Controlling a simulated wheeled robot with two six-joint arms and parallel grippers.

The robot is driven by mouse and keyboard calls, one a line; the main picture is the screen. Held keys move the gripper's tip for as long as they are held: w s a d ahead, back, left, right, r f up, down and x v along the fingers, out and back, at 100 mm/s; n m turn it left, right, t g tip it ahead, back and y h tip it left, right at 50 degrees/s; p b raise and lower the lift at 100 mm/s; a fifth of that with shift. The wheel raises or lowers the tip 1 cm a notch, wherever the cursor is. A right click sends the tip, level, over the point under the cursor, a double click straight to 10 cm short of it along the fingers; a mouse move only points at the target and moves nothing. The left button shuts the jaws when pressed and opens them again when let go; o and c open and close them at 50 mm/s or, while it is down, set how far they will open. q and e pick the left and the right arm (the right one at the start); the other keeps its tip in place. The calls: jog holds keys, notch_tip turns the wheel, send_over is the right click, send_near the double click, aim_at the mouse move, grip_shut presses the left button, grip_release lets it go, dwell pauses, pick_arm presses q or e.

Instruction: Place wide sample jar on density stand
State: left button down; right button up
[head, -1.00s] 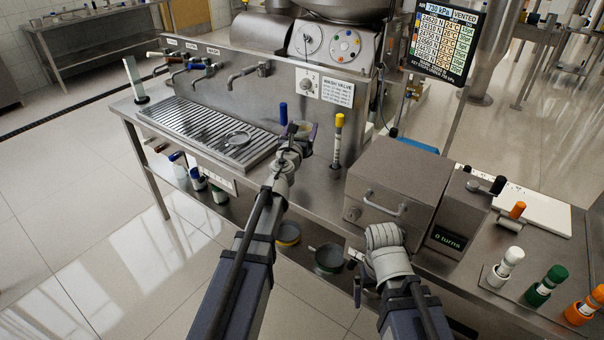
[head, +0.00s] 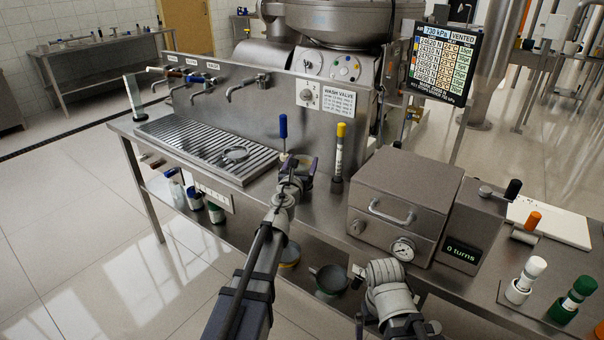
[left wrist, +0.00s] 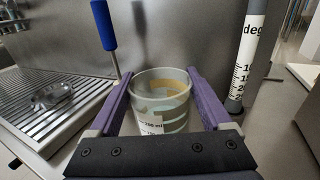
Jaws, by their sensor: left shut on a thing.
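My left gripper (head: 297,172) is over the steel bench, right of the draining grate, and shut on the wide sample jar. In the left wrist view the jar (left wrist: 163,100) is a wide, translucent, open-topped cup with a white label and banded markings, upright between the purple fingers (left wrist: 160,112). In the head view the gripper mostly hides it. I cannot tell whether its base touches the bench. I cannot pick out the density stand for sure. My right arm is in front of the grey box; its fingertips are hidden.
A blue-handled rod (head: 283,127) stands just behind the left gripper; a yellow-topped scale post (head: 339,150) stands to its right. A glass dish (head: 236,154) sits on the grate (head: 190,140). The grey box (head: 405,190) and several capped bottles occupy the right.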

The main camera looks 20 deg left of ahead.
pick_arm(q)
notch_tip(320, 180, down, 2)
jog(key=shift+f+b, duration=0.1)
jog(key=shift+b, duration=0.55)
grip_release()
